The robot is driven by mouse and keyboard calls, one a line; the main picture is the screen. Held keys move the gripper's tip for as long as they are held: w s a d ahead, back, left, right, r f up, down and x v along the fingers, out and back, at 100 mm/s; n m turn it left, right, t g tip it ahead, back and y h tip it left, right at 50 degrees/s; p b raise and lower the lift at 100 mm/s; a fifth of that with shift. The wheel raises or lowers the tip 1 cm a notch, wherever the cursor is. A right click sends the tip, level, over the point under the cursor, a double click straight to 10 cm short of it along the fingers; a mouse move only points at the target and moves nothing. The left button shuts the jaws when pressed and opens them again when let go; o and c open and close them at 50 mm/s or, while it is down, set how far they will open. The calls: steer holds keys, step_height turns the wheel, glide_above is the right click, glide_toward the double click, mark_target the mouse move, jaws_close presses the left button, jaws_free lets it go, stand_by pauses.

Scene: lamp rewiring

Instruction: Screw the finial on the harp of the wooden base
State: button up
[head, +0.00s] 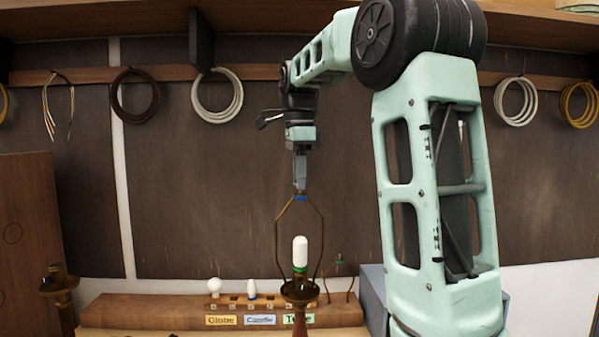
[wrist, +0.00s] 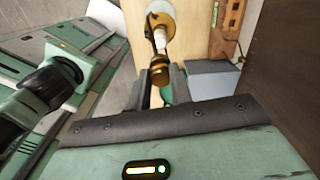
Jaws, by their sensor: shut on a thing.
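The wooden base (head: 300,292) stands at the lower middle of the head view, its foot out of frame. A white tube bulb (head: 300,252) with a green ring stands upright in its socket. The thin brass harp (head: 278,238) rises around the bulb, with a blue piece (head: 300,198) at its top. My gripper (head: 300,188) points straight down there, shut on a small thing. I take it for the finial, mostly hidden by the fingers. My gripper (wrist: 160,88) in the wrist view has a teal bit between its fingers; the exact contact cannot be told.
Another lamp base (head: 59,284) stands at the left. A rack (head: 120,312) behind holds a globe bulb (head: 214,286) and a candle bulb (head: 251,289). A second harp (head: 339,268) with a green top stands at its right. Coiled cords (head: 217,95) hang on the wall.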

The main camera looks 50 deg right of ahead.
steer(key=m+p, duration=0.1)
steer(key=m, duration=0.3)
steer(key=shift+r, duration=0.15)
steer(key=m+p, duration=0.1)
steer(key=m, duration=0.3)
steer(key=o, duration=1)
